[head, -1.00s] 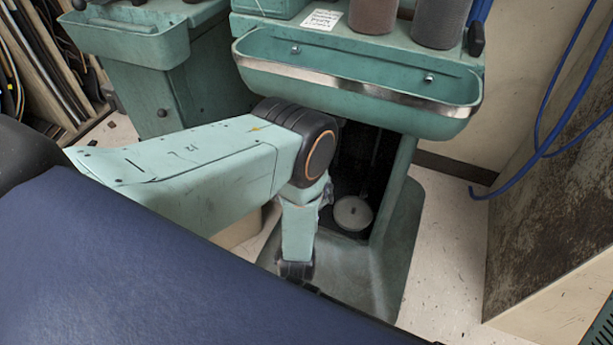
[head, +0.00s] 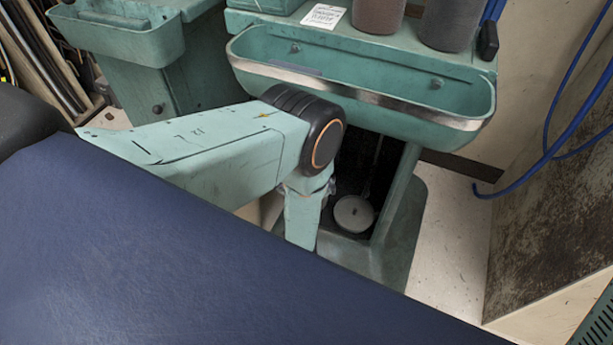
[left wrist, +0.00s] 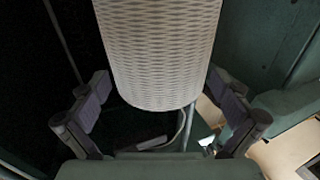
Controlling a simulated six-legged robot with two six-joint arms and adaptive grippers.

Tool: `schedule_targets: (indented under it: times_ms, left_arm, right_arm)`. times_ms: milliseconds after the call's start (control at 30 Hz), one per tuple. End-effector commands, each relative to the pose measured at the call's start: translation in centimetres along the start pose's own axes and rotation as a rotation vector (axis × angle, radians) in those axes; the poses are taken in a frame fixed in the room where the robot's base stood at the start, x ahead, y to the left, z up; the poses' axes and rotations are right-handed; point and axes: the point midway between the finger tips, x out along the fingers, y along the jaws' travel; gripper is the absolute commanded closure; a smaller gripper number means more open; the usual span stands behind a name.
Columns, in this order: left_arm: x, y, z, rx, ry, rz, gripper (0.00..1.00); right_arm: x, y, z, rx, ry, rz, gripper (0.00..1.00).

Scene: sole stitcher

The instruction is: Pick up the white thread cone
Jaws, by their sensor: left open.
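The white thread cone (left wrist: 160,50) fills the upper middle of the left wrist view, with a pale woven-looking surface. Its upper part is cut off by the frame. My left gripper (left wrist: 161,118) is open, with one dark finger on each side of the cone's near end. I see no clear contact. In the head view a round pale top (head: 353,214) shows in the dark recess under the green machine; I cannot tell if it is the same cone. My left arm reaches down beside that recess, its gripper hidden behind the blue surface. My right gripper is not in view.
A green trough (head: 360,85) with a metal lip overhangs the recess. Dark spools (head: 452,22) stand above it. The blue surface (head: 180,250) covers the lower left. Blue hoses (head: 545,165) hang at the right, with bare floor (head: 455,240) between.

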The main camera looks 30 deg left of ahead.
Motion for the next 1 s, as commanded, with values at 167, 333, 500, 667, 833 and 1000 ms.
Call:
schedule_targets:
  times_ms: [167,333,500,667,833,1000]
  left_arm:
    - [-0.20,0.00,0.00,0.000,0.000,0.000,0.00]
    - [-0.37,-0.01,-0.03,-0.001,0.001,0.000,0.00]
    - [-0.43,0.00,-0.02,0.000,0.001,0.000,0.09]
    - [-0.41,0.01,-0.01,0.000,0.001,0.000,0.23]
    - [-0.33,0.01,-0.03,0.000,0.001,0.000,0.37]
    - [-0.22,0.01,-0.05,0.000,0.002,0.000,0.52]
  right_arm:
    - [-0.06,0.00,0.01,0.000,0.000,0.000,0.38]
    - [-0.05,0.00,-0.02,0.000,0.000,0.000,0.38]
    - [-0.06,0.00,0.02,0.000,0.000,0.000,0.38]
    - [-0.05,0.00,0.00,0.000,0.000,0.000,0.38]
    - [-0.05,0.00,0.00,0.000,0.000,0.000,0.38]
    - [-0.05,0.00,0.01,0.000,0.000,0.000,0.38]
